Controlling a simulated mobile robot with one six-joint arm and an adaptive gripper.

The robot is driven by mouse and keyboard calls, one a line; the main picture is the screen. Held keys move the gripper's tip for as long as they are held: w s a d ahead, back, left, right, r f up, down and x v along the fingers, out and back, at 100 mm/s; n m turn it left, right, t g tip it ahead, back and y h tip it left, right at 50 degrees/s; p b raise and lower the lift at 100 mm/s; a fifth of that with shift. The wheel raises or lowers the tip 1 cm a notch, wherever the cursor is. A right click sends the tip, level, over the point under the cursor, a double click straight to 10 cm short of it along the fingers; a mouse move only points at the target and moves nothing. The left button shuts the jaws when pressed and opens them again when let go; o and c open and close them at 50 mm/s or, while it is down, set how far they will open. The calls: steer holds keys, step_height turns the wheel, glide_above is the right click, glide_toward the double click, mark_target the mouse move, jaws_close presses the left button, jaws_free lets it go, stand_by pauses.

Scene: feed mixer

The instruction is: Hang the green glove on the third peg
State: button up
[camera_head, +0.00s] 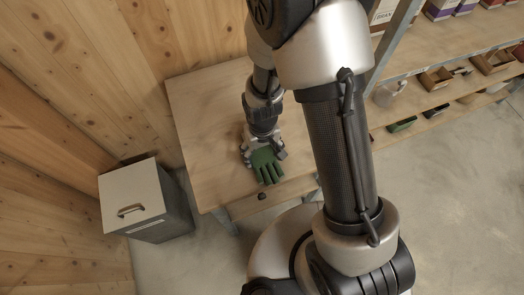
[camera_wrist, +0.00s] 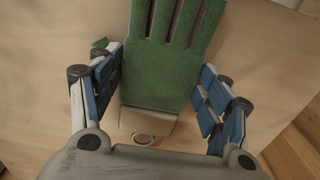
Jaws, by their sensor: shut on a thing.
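The green glove (camera_head: 267,166) is at my gripper (camera_head: 263,152) over the front part of the wooden table, its fingers pointing to the table's front edge. In the wrist view the glove (camera_wrist: 165,75) lies between the two blue-padded fingers of my gripper (camera_wrist: 160,90), which is shut on it. Its pale cuff with a metal ring (camera_wrist: 143,138) is nearest the palm. A small green bit shows beyond the left finger. I cannot tell whether the glove touches the tabletop. No pegs are in view.
The wooden table (camera_head: 205,115) is otherwise bare where visible; a dark knob (camera_head: 262,196) is at its front. A lidded grey bin (camera_head: 135,195) stands left by the plank wall (camera_head: 60,120). Shelves (camera_head: 445,60) with boxes, trays and a jug (camera_head: 389,93) are at right.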

steer(key=o, duration=1.1)
step_height(320, 180, up, 17)
steer(key=p, duration=0.7)
step_height(320, 180, up, 6)
glide_above(262, 155)
steer(key=d, duration=0.2)
steer(key=s+d+r+m+t, duration=0.1)
steer(key=s+d+r, duration=0.1)
steer(key=s+r, duration=0.2)
steer(key=s+d+r+m+t, duration=0.1)
steer(key=s+d+r+t, duration=0.1)
steer(key=r, duration=0.4)
steer(key=s+d+r+m+t, duration=0.1)
steer(key=s+d+r, duration=0.3)
steer(key=s+r, duration=0.2)
steer(key=shift+s+d+t, duration=0.1)
steer(key=shift+d+t, duration=0.15)
steer(key=shift+t, duration=0.05)
steer(key=shift+o, duration=0.2)
steer(key=shift+s+f+b, duration=0.1)
steer(key=shift+f+b, duration=0.1)
steer(key=shift+b, duration=0.15)
steer(key=shift+r, duration=0.1)
